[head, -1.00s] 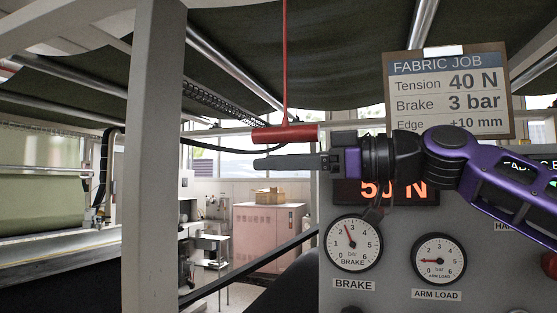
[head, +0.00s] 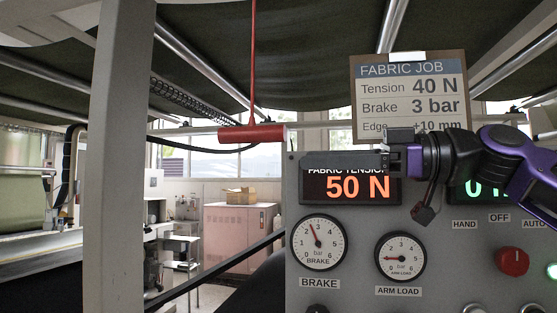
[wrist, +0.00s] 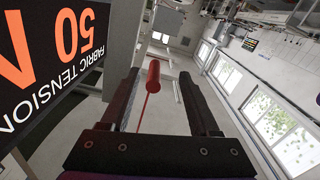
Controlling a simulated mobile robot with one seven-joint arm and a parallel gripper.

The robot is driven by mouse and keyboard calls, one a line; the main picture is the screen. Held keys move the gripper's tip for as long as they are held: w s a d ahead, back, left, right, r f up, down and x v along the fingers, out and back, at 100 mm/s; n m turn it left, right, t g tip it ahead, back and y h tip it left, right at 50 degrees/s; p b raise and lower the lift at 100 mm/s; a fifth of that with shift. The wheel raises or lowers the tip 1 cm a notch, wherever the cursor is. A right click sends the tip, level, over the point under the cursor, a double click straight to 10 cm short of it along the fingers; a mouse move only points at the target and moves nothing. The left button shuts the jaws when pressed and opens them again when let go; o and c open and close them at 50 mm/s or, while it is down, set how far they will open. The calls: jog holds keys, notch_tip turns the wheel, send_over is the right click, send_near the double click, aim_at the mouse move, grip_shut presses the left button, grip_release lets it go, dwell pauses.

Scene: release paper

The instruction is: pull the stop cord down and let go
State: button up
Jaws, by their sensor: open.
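The stop cord (head: 253,60) is a thin red line hanging straight down from above. Its red bar handle (head: 252,133) hangs level, left of the control panel. My gripper (head: 305,161) points left in front of the panel, to the right of the handle and slightly lower in the picture, apart from it. In the wrist view the handle (wrist: 153,75) shows in the gap between the two dark fingers, with the cord (wrist: 142,112) running from it. The fingers are apart, with nothing held between them.
The grey panel carries a fabric tension display (head: 350,187) reading 50 N, a brake gauge (head: 318,243), an arm load gauge (head: 400,258) and a red knob (head: 513,262). A job card (head: 410,100) hangs above it. A pale post (head: 120,160) stands left of the cord.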

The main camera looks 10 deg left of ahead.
jog(key=d, duration=0.5)
jog(key=shift+s+d, duration=0.25)
jog(key=shift+d, duration=0.15)
jog(key=s+f+m+t+h+p, duration=0.2)
jog(key=s+f+m+t+h, duration=0.45)
jog(key=s+f, duration=0.3)
jog(key=d+f+m+h, duration=0.3)
jog(key=f+m, duration=0.1)
jog(key=f, duration=0.4)
jog(key=s+d+f+m+g+h, duration=0.1)
jog(key=d+f+m+h, duration=0.2)
jog(key=f, duration=0.6)
jog(key=s+d+f+m+g+h+p, duration=0.1)
jog(key=d+f+m+h, duration=0.1)
jog(key=f+m+h, duration=0.3)
notch_tip(320, 180, down, 4)
jog(key=shift+d+f+m, duration=0.2)
jog(key=shift+d+m, duration=0.2)
jog(key=shift+m, duration=0.05)
jog(key=shift+s+g+h, duration=0.1)
jog(key=shift+g+h, duration=0.15)
